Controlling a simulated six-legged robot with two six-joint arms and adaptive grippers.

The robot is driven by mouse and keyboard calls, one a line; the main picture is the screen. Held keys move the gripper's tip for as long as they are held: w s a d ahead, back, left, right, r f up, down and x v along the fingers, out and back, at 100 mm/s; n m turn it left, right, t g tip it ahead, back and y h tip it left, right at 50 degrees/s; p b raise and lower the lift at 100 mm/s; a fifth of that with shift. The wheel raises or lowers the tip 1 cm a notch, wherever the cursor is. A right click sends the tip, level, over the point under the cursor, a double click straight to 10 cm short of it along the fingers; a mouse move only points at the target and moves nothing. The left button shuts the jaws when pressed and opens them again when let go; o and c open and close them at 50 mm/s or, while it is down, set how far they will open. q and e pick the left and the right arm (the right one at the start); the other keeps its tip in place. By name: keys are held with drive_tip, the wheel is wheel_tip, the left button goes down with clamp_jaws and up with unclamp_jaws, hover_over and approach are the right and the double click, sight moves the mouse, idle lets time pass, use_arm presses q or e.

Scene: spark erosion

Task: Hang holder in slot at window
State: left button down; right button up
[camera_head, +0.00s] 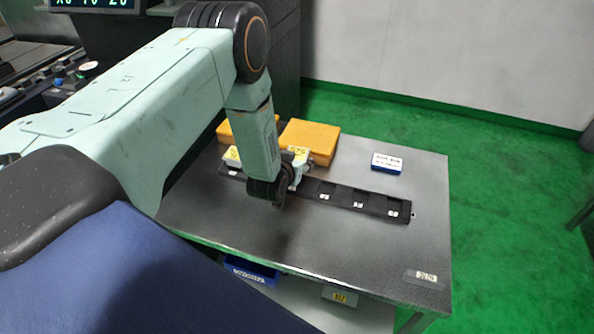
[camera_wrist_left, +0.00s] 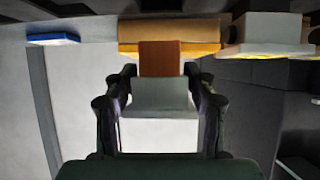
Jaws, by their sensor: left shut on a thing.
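My left gripper (camera_head: 292,180) reaches down over the black slotted rack (camera_head: 341,198) on the table. It is shut on a pale grey holder (camera_wrist_left: 160,94) with a copper-coloured block (camera_wrist_left: 160,58). In the head view the held holder (camera_head: 299,154) shows a yellow label beside the gripper. The gripper hides part of the rack, so I cannot tell whether the holder touches a slot. Several slots with small white labels show empty to the right. Another pale holder (camera_head: 231,155) with a yellow label is at the rack's left end. My right gripper is out of view.
Two orange boxes (camera_head: 318,139) (camera_head: 228,131) stand behind the rack. A small blue and white box (camera_head: 387,163) lies at the back right. The grey table (camera_head: 300,238) is clear in front of the rack. A blue bin (camera_head: 250,274) sits on the lower shelf.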

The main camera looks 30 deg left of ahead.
sight(297, 154)
use_arm(q)
wheel_tip(297, 154, up, 5)
drive_tip(key=shift+f, duration=0.1)
